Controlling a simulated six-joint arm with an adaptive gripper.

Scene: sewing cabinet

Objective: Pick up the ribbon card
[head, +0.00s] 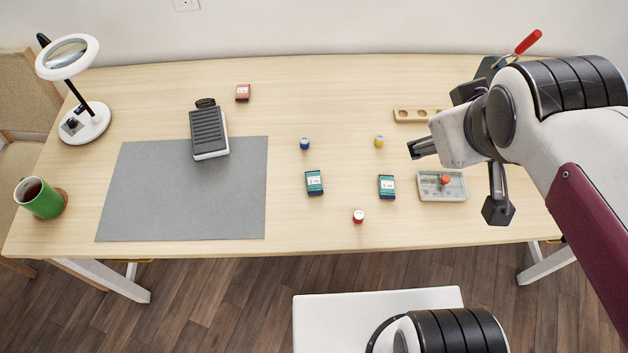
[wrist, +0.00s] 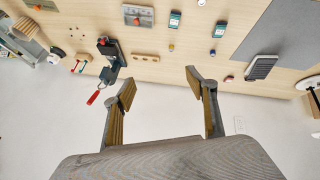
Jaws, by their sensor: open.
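Three small labelled cards lie on the table, and I cannot tell which one the task means. One teal card (head: 314,183) lies right of the grey mat, a second teal card (head: 387,187) lies farther right, and a red-brown card (head: 243,93) lies at the back. In the wrist view the teal cards (wrist: 175,19) (wrist: 219,30) are at the top and the red-brown card (wrist: 229,79) is right of my gripper. My gripper (wrist: 160,84) is open and empty, its fingers spread wide. In the head view it hangs over the table's right side, apart from every card.
A grey tray (head: 430,193) and a wooden block with holes (head: 405,115) are near my gripper. A red-handled tool (head: 527,42) stands at the back right. Blue (head: 305,144), yellow (head: 379,142) and red (head: 358,217) spools surround the teal cards. A black pedal (head: 208,130) overlaps the mat (head: 180,215).

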